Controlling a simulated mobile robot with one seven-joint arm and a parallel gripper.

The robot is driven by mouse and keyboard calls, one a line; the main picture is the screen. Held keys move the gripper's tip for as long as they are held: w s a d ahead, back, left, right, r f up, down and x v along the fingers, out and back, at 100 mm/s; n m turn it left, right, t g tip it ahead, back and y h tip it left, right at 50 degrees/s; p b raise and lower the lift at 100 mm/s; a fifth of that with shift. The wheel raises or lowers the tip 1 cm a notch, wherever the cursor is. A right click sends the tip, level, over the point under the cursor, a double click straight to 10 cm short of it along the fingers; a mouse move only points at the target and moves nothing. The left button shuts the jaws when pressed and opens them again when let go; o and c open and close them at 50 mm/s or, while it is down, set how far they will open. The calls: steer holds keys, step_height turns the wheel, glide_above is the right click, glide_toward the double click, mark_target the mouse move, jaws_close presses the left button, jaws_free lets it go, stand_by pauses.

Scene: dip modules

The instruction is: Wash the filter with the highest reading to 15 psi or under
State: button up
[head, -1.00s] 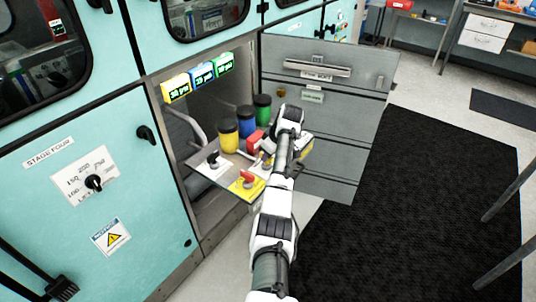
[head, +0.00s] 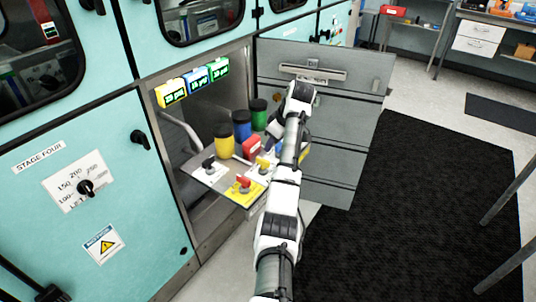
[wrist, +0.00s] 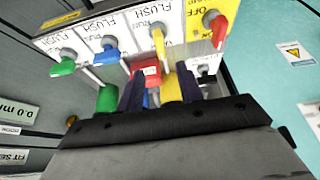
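On the shelf front are a red lever (head: 243,184) on a yellow OFF plate and a yellow lever (head: 263,163) on a FLUSH plate. The wrist view also shows blue (wrist: 106,51) and green (wrist: 66,64) FLUSH levers. My gripper (wrist: 160,90) is open above the shelf, its dark fingers apart, with nothing visibly held.
A red block (head: 251,148) and a black lever (head: 208,163) on a white plate are also on the shelf. An open grey panel door (head: 330,130) stands right of my arm. Teal cabinet doors (head: 100,190) fill the left. A black mat (head: 430,200) covers the floor.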

steer(key=v, duration=0.3)
steer(key=shift+s+d+r, duration=0.1)
steer(key=shift+r, duration=0.25)
